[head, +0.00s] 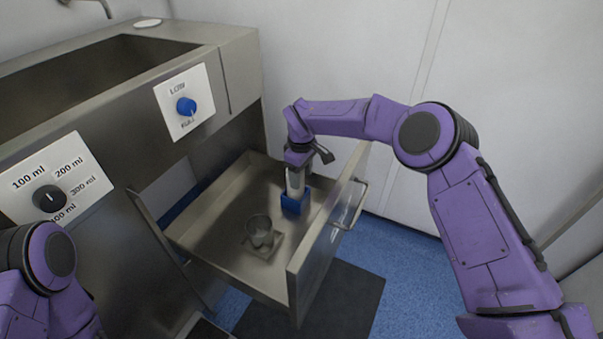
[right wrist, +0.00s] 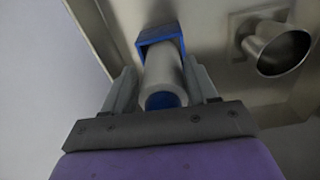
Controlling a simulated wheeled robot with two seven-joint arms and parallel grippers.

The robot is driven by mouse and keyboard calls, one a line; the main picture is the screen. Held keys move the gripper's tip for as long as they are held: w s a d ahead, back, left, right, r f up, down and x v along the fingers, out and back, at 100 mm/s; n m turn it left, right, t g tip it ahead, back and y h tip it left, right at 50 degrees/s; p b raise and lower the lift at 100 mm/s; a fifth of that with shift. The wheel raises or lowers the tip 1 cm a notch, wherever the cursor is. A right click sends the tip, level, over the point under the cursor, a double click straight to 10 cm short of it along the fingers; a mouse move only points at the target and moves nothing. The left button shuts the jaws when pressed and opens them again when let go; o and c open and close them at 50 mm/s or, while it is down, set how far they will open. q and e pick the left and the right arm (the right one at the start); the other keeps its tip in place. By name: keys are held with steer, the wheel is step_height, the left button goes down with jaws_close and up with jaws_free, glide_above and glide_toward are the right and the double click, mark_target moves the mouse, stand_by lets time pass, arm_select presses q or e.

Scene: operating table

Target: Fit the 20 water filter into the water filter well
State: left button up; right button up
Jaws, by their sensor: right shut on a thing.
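The water filter, a white cylinder (head: 295,180) with a blue near end, stands roughly upright in the open drawer. In the right wrist view the filter (right wrist: 163,75) lies between the two grey fingers of my right gripper (right wrist: 163,88), which is shut on it. In the head view my right gripper (head: 298,164) is above the drawer's back right part. The filter's lower end is at a blue square holder (head: 293,204); I cannot tell how deep it sits. No number is readable on the filter.
The metal drawer (head: 205,236) is pulled out from the steel counter (head: 228,62); its raised front panel with a handle (head: 350,207) stands close to my right arm. A blue knob (head: 186,106) and a black volume knob (head: 49,198) are on the counter front. The drawer floor's left part is clear.

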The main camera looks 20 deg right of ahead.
mark_target(301, 198)
steer(key=shift+f+b, duration=1.7)
steer(key=shift+f, duration=0.4)
steer(key=o, duration=1.2)
steer(key=r, duration=0.3)
steer(key=r+p, duration=0.1)
steer(key=r, duration=0.3)
steer(key=r+p, duration=0.1)
steer(key=r, duration=0.2)
steer(key=shift+s+r, duration=0.25)
steer(key=shift+r, duration=0.1)
